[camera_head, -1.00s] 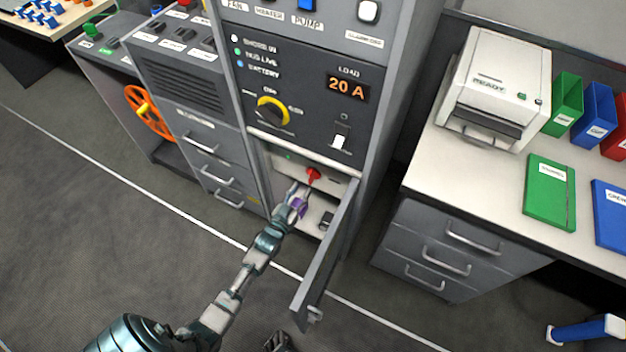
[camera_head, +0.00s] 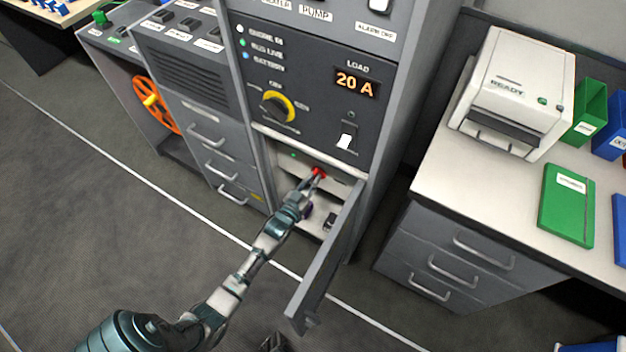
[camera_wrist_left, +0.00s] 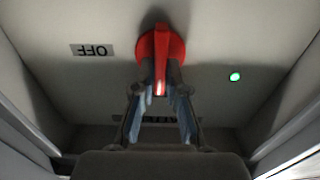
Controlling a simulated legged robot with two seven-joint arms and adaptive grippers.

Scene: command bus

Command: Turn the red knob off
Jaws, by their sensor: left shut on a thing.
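The red knob (camera_head: 318,172) sits on a pale panel inside the open lower compartment of the grey cabinet. In the left wrist view the red knob (camera_wrist_left: 161,62) has a round base and a raised grip bar that points down the picture. An OFF label (camera_wrist_left: 92,50) is to its left there, upside down. A green light (camera_wrist_left: 235,76) glows to its right. My left gripper (camera_head: 313,182) reaches into the compartment, and its fingers (camera_wrist_left: 160,88) are shut on the knob's bar, one on each side. A second label below is mostly hidden behind the fingers. My right gripper does not show clearly.
The compartment's grey door (camera_head: 325,258) stands open to the right of my left arm. Above are a black and yellow rotary switch (camera_head: 278,107) and a 20 A display (camera_head: 357,84). A desk with a printer (camera_head: 515,90) stands at right. The floor at left is clear.

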